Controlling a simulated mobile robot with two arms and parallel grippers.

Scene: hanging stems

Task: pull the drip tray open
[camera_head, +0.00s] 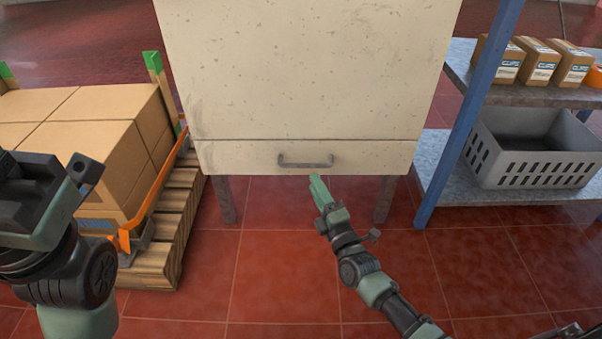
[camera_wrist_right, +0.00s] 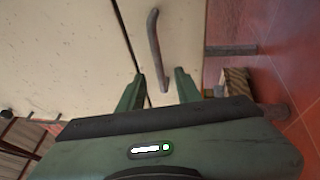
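The drip tray (camera_head: 232,157) is the low cream drawer front under the cabinet, flush with the panel above it. Its grey bar handle (camera_head: 305,161) is level in the head view. My right gripper (camera_head: 318,182) is just below and slightly right of the handle's middle. In the right wrist view, its two green fingers (camera_wrist_right: 159,74) are apart, with the handle (camera_wrist_right: 155,40) reaching between their tips. The fingers are not closed on it; contact cannot be told. My left gripper (camera_head: 40,195) is close to the camera at the left, away from the tray; its finger opening is unclear.
A pallet (camera_head: 168,235) with cardboard boxes (camera_head: 75,150) stands left of the cabinet (camera_head: 300,70). At the right, a blue-post shelf (camera_head: 470,110) holds a grey crate (camera_head: 535,168) and small boxes (camera_head: 540,62). Red tiled floor in front of the tray is clear.

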